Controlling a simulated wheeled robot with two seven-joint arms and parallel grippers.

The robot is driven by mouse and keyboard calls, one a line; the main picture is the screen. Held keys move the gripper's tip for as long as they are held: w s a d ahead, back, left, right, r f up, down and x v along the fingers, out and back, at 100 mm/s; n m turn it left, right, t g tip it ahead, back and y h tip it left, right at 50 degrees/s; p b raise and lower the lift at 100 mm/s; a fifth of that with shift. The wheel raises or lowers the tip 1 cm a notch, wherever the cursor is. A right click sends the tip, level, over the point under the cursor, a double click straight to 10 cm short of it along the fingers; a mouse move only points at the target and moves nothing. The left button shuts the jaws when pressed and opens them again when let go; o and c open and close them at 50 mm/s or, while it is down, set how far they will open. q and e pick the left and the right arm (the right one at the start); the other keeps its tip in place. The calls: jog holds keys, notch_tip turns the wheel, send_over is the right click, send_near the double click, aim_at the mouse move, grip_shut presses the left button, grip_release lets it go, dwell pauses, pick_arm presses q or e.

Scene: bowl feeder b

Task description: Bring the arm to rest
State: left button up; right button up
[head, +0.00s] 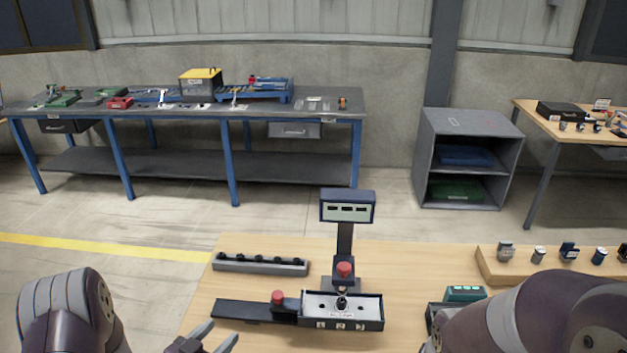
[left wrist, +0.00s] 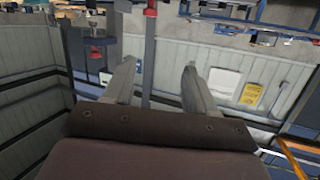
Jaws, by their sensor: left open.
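My left gripper (head: 213,338) shows at the bottom edge of the head view, left of the middle, with its two fingers apart. In the left wrist view its fingers (left wrist: 158,85) stand open with nothing between them. In the head view it is in front of the wooden table's near left side, close to the black feeder unit (head: 340,324). My left arm (head: 70,310) is bent at the lower left. My right arm (head: 540,320) fills the lower right corner; its gripper is out of view.
The feeder unit has a red knob (head: 277,297) on its left arm and a post with a display (head: 347,212) behind. A grey rack (head: 260,265) lies behind left. A teal-topped box (head: 464,294) and a wooden block with small parts (head: 490,270) are at right. Bare wood lies between.

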pick_arm(q)
notch_tip(320, 180, down, 4)
jog(key=a+n+g+y+b, duration=0.2)
jog(key=g+y+b, duration=0.3)
jog(key=g, duration=0.1)
jog(key=s+d+n+g+b, duration=0.1)
jog(key=s+d+g, duration=0.1)
jog(key=s, duration=0.5)
jog(key=s+d+r+n+g+y+b, duration=0.1)
jog(key=s+d+n+g+b, duration=0.1)
jog(key=s+g, duration=0.2)
jog(key=s, duration=0.3)
jog(key=shift+s+r+n, duration=0.25)
jog(key=shift+r+n, duration=0.05)
pick_arm(e)
notch_tip(320, 180, down, 9)
jog(key=shift+w+r, duration=0.15)
jog(key=shift+w, duration=0.1)
